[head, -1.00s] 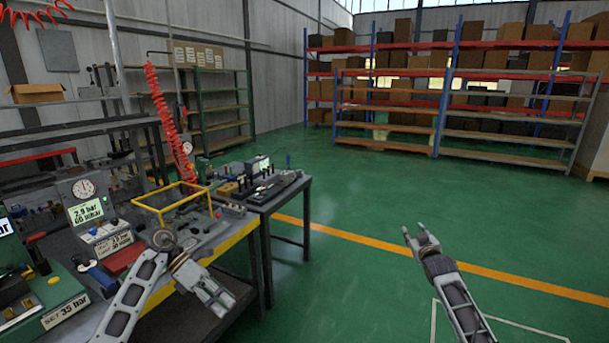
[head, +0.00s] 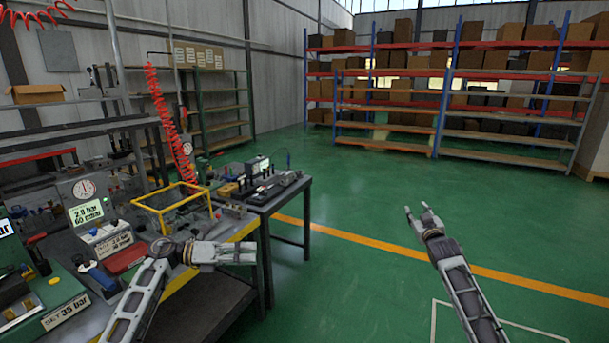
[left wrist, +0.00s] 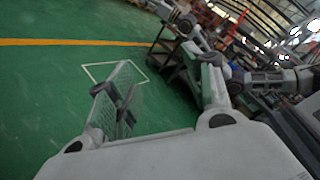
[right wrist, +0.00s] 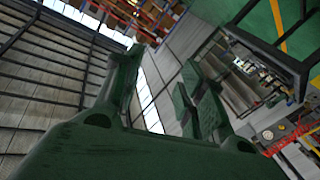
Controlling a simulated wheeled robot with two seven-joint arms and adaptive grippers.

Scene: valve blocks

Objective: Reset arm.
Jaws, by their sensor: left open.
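My left gripper (head: 254,252) hangs over the front edge of the workbench in the head view and points right. In the left wrist view its two fingers (left wrist: 167,75) are apart with nothing between them. My right gripper (head: 417,208) is over the open green floor, pointing up and away. In the right wrist view its fingers (right wrist: 163,65) are spread and empty. Neither gripper visibly touches anything.
The workbench (head: 225,240) on the left bears a yellow frame (head: 180,207), gauges and displays. A smaller table (head: 262,208) with devices stands behind. Shelves (head: 440,100) with boxes line the back. The floor at centre and right is clear.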

